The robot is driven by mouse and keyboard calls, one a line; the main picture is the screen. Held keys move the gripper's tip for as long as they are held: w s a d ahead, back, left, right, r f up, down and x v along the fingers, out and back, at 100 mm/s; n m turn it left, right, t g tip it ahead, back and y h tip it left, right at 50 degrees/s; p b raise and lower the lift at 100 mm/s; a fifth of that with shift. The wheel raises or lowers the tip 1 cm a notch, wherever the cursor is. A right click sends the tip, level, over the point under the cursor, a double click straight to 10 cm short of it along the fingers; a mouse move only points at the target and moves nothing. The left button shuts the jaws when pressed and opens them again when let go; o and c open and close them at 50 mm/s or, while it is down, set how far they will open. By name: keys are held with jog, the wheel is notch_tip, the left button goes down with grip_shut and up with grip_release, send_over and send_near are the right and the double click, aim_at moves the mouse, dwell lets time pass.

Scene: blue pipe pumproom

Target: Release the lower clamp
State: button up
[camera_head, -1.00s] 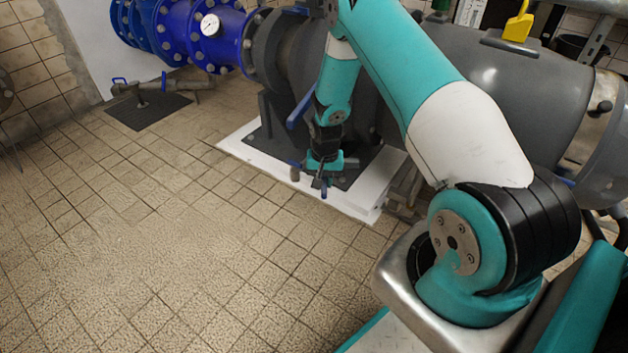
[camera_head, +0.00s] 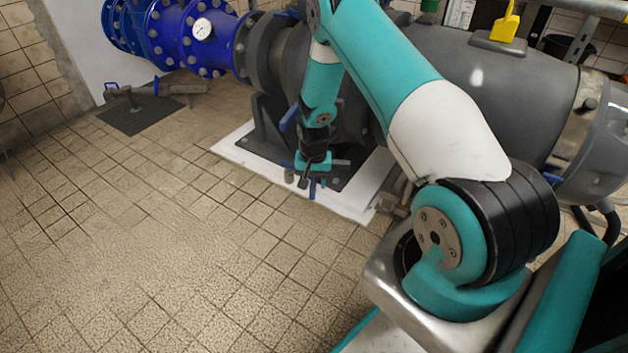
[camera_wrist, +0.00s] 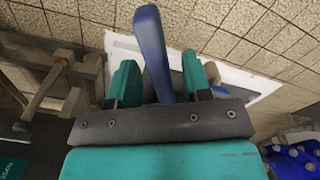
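A long blue handle (camera_wrist: 153,52) rises between the two teal fingers of my gripper (camera_wrist: 160,82) in the wrist view. It looks like the clamp's lever; the clamp body is hidden behind the gripper. The fingers stand apart, with a gap visible on each side of the handle. In the head view my gripper (camera_head: 313,172) hangs low by the grey pump's foot, above the edge of the white plinth. A blue tip (camera_head: 312,190) shows just below it. Another blue handle (camera_head: 289,118) sits higher on the pump's left side.
The large grey pump body (camera_head: 480,85) fills the area behind my arm. The white plinth (camera_head: 240,158) lies beneath it. Blue flanged pipes (camera_head: 170,35) stand at the back left. A fitting on a dark mat (camera_head: 145,115) lies left. The tiled floor in front is clear.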

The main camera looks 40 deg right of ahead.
notch_tip(320, 180, up, 8)
jog(key=p, duration=0.3)
jog(key=shift+f, duration=0.25)
jog(key=shift+c, duration=0.3)
